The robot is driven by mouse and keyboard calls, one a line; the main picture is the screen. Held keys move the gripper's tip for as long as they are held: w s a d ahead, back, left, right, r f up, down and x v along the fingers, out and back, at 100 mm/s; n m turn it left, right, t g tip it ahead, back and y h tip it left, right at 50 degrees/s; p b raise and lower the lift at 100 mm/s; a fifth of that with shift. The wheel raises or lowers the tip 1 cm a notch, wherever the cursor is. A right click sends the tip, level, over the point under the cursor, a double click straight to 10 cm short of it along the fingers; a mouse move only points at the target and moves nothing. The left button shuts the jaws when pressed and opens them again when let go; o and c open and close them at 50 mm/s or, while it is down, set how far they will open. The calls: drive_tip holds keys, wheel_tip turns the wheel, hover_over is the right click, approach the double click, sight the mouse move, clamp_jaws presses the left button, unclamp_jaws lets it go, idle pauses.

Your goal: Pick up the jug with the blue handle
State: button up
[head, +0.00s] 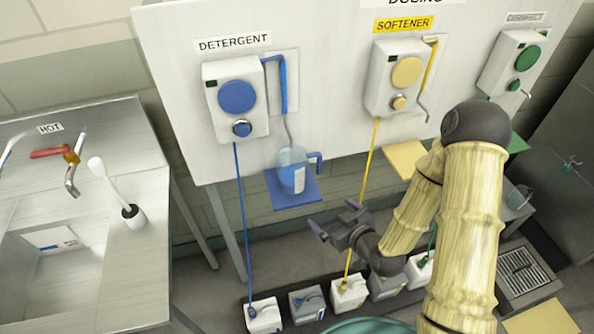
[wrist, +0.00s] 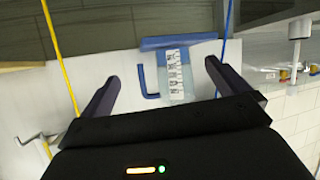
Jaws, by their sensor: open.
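The jug with the blue handle (head: 290,172) stands upright on a small blue shelf (head: 296,198) below the detergent dispenser. It is clear, with a white label, and its blue handle points right. In the wrist view the jug (wrist: 176,85) appears upside down, between the fingers and beyond them, with its handle to the left. My gripper (head: 333,223) is open and empty, in front of the jug, lower and to its right. Its two dark fingers also show in the wrist view (wrist: 160,80). There is a gap between the fingers and the jug.
The detergent dispenser (head: 236,98) hangs above the jug, with a spout just over it. A blue tube (head: 241,220) runs down at left and a yellow tube (head: 371,160) at right. Several containers (head: 350,293) stand on the floor below. A sink counter (head: 80,215) is at left.

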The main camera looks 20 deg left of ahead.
sight(298, 182)
drive_tip(key=s+a+t+y, duration=0.1)
drive_tip(key=s+a+r+m+t+y, duration=0.1)
drive_tip(key=t, duration=0.1)
drive_tip(key=shift+s+a+r+m+t, duration=0.1)
drive_tip(key=shift+a+m+t, duration=0.1)
drive_tip(key=shift+m+t, duration=0.1)
drive_tip(key=x, duration=0.7)
drive_tip(key=r+b+x, duration=0.1)
drive_tip(key=x, duration=0.3)
drive_tip(key=shift+a+f, duration=0.25)
drive_tip(key=shift+w+a+f, duration=0.15)
drive_tip(key=shift+w+a, duration=0.15)
drive_tip(key=shift+w, duration=0.1)
